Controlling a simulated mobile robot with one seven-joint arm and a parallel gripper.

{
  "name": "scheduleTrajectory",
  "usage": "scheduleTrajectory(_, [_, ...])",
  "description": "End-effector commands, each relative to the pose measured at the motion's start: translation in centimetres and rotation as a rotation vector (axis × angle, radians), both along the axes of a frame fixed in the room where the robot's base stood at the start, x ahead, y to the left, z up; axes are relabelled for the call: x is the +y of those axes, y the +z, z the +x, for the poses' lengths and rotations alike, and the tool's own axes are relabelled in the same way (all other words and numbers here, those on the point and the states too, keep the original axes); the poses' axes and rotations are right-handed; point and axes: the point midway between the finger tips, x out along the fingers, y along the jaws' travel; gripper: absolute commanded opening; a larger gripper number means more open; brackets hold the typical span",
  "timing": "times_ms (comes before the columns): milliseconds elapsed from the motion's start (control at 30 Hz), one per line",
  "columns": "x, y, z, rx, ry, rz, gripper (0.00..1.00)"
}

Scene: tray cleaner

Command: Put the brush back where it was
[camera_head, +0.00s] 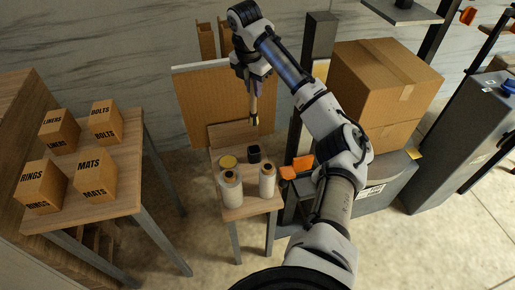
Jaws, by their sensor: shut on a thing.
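My gripper (254,84) is at the upper middle of the head view, above the back of a small wooden table (231,214). It is shut on the brush (254,104), which hangs upright with its dark bristle end down. The fingertips are small and partly hidden by my wrist. The brush tip shows just above the tabletop in the picture; I cannot tell whether it touches anything. A small black holder or cup (254,153) stands on the table below and in front of the brush.
A table with labelled boxes (95,175) is left; large cartons (380,80) are right.

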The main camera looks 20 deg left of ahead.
Motion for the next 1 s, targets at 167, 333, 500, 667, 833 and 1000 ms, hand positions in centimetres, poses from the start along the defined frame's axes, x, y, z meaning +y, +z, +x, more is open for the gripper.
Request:
scheduleTrajectory(167, [0.1,-4.5,-0.2,0.008,0.000,0.003,0.00])
scheduleTrajectory(333, [0.2,-9.0,-0.2,0.008,0.000,0.004,0.00])
scheduleTrajectory(500, [0.2,-13.0,-0.2,0.005,0.000,0.003,0.00])
scheduleTrajectory(667, [0.0,-14.5,-0.1,0.002,0.000,0.002,0.00])
scheduleTrajectory(833, [0.1,-15.7,-0.1,0.003,-0.001,0.001,0.00])
scheduleTrajectory(1000, [0.0,-18.0,-0.1,0.004,-0.001,0.000,0.00])
